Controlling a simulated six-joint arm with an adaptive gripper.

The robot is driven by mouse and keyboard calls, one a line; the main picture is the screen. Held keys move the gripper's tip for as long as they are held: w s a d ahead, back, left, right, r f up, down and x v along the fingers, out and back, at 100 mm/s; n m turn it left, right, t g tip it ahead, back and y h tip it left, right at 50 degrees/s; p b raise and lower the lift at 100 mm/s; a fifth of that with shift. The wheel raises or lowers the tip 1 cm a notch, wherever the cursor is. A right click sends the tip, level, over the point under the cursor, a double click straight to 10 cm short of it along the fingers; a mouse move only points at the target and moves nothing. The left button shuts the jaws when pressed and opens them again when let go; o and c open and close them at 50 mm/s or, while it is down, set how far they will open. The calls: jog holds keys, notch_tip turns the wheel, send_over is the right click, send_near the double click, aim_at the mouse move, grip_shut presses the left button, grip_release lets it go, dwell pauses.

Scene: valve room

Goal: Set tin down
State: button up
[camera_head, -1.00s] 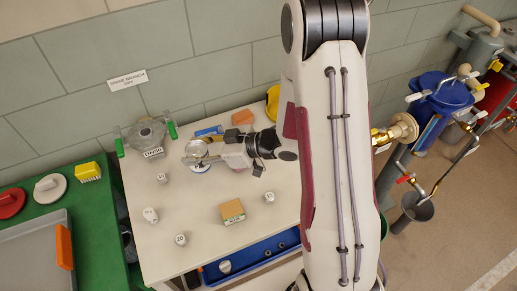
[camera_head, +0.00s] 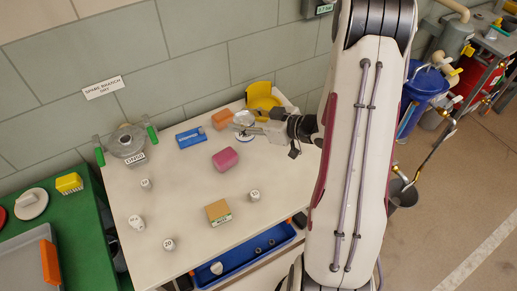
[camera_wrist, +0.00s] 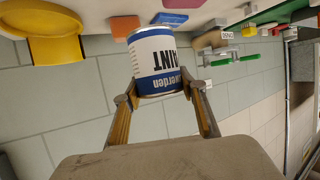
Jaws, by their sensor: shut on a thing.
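The paint tin (camera_head: 244,118) is a small white and blue can near the back right of the white table (camera_head: 185,220). I cannot tell whether the tin's base touches the tabletop.
Close by are a yellow round container (camera_head: 262,97), an orange block (camera_head: 222,119), a blue object (camera_head: 190,138) and a pink block (camera_head: 225,159). A valve with green handles (camera_head: 126,142) stands back left. A cardboard box (camera_head: 218,212) and several white weights stand farther forward. Bare tabletop lies between them.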

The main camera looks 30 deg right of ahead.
jog(key=shift+m+t+h, duration=0.3)
jog(key=shift+m+h, duration=0.4)
jog(key=d, duration=0.5)
jog(key=shift+r, duration=0.1)
jog(key=shift+w+f, duration=0.1)
jog(key=shift+f, duration=2.8)
jog(key=shift+f, duration=0.1)
jog(key=shift+f, duration=2)
jog(key=shift+f, duration=0.15)
